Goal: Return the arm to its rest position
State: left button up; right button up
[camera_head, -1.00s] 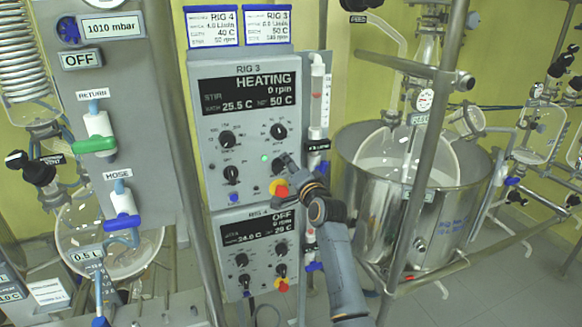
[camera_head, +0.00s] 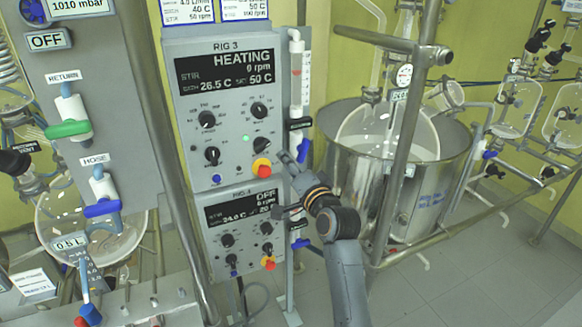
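My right arm (camera_head: 345,270) comes up from the bottom, just right of the control panels. Its gripper (camera_head: 286,166) is at the right edge of the RIG 3 panel (camera_head: 194,150), close to the red and yellow knob (camera_head: 261,168). Whether it touches the panel, and whether its fingers are open or shut, I cannot tell. I see nothing held in it. My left gripper is not in view.
The RIG 4 panel (camera_head: 215,215) sits below RIG 3. A steel bath vessel (camera_head: 435,205) with a glass reactor stands right of my arm, behind a metal post (camera_head: 402,160). Valves and a round flask (camera_head: 120,235) are at left. Open floor (camera_head: 490,275) lies at lower right.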

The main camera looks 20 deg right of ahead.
jog(key=shift+s, duration=0.4)
jog(key=s+a+f+n+g+b, duration=0.1)
jog(key=a+f+n+g, duration=0.15)
jog(key=f, duration=1.15)
jog(key=s+a+f+n+g, duration=0.1)
jog(key=f+g, duration=0.2)
jog(key=f, duration=1.1)
jog(key=s+a+f+n+g, duration=0.1)
jog(key=s+f, duration=0.3)
jog(key=f, duration=0.3)
jog(key=s+f+n+g+b, duration=0.1)
jog(key=s+f, duration=0.4)
jog(key=f, duration=0.3)
jog(key=s+a+f+n+g, duration=0.1)
jog(key=s+f+n+g, duration=0.1)
jog(key=s+f, duration=0.35)
jog(key=s+d+f+n+g+b, duration=0.1)
jog(key=s+f+n+g, duration=0.25)
jog(key=s+f, duration=1.5)
jog(key=s+d+f+n+g, duration=0.1)
jog(key=s+f, duration=0.1)
jog(key=s, duration=0.5)
jog(key=s+d+f+n+g, duration=0.1)
jog(key=s+f, duration=0.1)
jog(key=s, duration=0.6)
jog(key=s+d+f+n+g+b, duration=0.1)
jog(key=s+f+g, duration=0.1)
jog(key=s, duration=0.5)
jog(key=shift+s+f+h, duration=0.3)
jog(key=shift+s, duration=0.05)
